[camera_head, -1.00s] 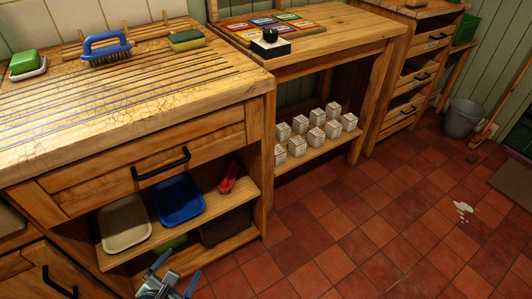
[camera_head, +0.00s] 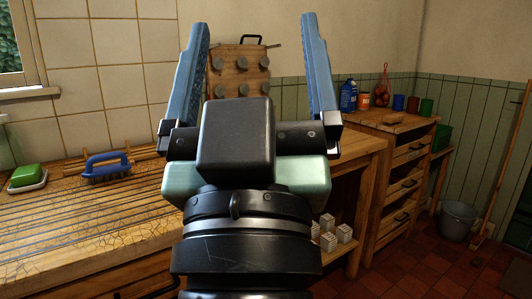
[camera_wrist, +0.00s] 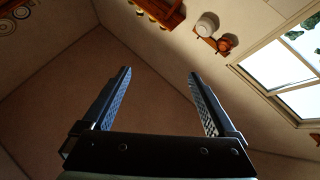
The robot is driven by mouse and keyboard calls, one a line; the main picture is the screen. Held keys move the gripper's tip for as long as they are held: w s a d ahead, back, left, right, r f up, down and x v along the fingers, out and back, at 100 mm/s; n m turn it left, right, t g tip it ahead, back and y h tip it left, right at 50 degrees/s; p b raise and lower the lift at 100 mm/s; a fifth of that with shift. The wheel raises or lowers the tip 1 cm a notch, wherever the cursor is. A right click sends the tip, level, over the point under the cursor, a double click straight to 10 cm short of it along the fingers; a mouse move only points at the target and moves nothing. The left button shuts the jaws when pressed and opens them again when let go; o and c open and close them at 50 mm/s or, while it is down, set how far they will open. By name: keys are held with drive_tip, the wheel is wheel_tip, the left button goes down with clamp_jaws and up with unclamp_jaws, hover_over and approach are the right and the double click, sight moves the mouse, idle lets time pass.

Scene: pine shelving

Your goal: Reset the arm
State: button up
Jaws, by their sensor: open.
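My gripper (camera_head: 254,75) is raised upright in front of the head camera, large in the middle of the view. Its two blue fingers are spread wide apart with nothing between them. In the wrist view my gripper (camera_wrist: 158,88) is also open and empty, with bare wall and ceiling behind its fingers. My arm hides the middle of the scene, including much of the bench behind it.
The wooden worktop (camera_head: 80,220) at the left holds a blue brush (camera_head: 106,165) and a green soap block (camera_head: 27,175). A pegged board (camera_head: 240,68) stands behind my gripper. White boxes (camera_head: 343,233) sit on a low shelf.

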wheel_tip(320, 180, up, 29)
drive_tip(key=s+m+t+p, duration=0.1)
drive_tip(key=s+p, duration=0.2)
drive_tip(key=p, duration=2.4)
drive_tip(key=shift+d+r, duration=0.2)
drive_tip(key=shift+d, duration=0.2)
